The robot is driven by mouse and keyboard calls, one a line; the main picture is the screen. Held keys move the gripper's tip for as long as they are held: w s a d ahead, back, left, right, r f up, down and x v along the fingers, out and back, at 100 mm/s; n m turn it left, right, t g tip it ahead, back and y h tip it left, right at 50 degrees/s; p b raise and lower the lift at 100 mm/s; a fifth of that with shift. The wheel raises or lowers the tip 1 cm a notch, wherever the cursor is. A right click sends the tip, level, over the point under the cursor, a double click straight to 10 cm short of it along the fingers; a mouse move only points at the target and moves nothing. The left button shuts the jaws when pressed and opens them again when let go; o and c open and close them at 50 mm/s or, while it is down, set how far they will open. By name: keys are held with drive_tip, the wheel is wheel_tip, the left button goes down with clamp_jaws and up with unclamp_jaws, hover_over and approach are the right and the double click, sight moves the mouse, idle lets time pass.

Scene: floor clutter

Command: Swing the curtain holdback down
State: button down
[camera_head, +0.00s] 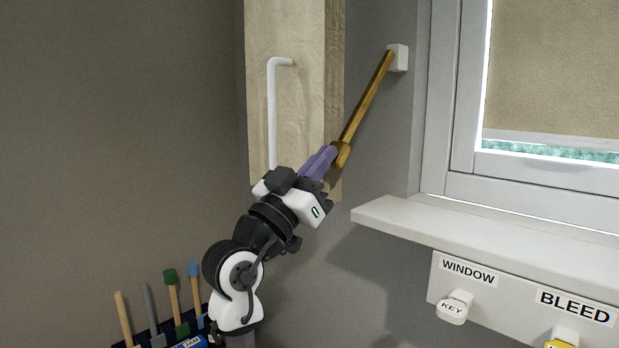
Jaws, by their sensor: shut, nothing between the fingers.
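The curtain holdback (367,108) is a brass-coloured bar on a white wall block (398,58) left of the window. It slants from the block down and to the left, with a wider end at the bottom. My gripper (331,152) has purple fingers, which are shut and empty. The fingertips are at the lower end of the holdback, just left of it. I cannot tell whether they touch it.
A wooden cabinet door (310,60) with a white handle (271,115) stands behind my gripper. A white window sill (480,238) juts out at right. Several tool handles (172,300) stand at lower left.

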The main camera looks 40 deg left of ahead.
sight(337, 177)
drive_tip(key=w+f+b, duration=0.1)
drive_tip(key=b, duration=0.1)
drive_tip(key=w+f+t+b, duration=0.1)
drive_tip(key=f, duration=0.1)
drive_tip(key=shift+w+d+h+b, duration=0.15)
drive_tip(key=shift+w+h+b, duration=0.05)
drive_tip(key=shift+h+b, duration=0.15)
drive_tip(key=shift+w+f+t+b, duration=0.25)
drive_tip(key=shift+w+t+b, duration=0.5)
drive_tip(key=shift+b, duration=0.45)
drive_tip(key=shift+r, duration=0.15)
